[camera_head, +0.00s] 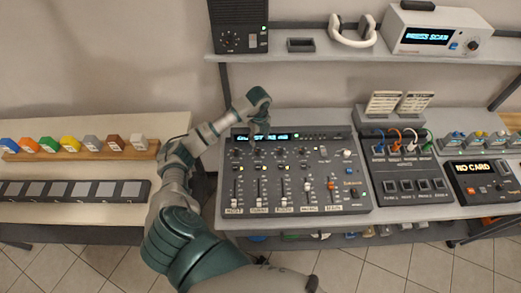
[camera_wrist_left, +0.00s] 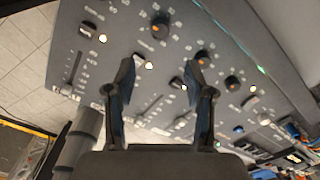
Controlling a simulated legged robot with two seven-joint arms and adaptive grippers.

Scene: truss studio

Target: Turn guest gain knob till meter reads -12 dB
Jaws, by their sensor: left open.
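The dark mixer (camera_head: 326,190) sits on the desk, with channel knobs in rows above several faders. Its blue meter display (camera_head: 245,138) is along the top edge; its reading is too small to make out and my gripper partly covers it. My left gripper (camera_head: 260,140) is over the upper left of the mixer, pointing down. In the left wrist view the gripper (camera_wrist_left: 160,68) is open and empty, above the panel. A black knob (camera_wrist_left: 160,25) lies beyond the fingertips and another knob (camera_wrist_left: 203,55) is near the right finger. I cannot tell which is the guest gain knob.
A shelf (camera_head: 300,57) with headphones (camera_head: 352,32) and a white device (camera_head: 433,32) runs above the mixer. A button panel (camera_head: 410,182) with coloured cables and a "NO CARD" box (camera_head: 483,182) stand to the right. Coloured blocks (camera_head: 70,144) line the left table.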

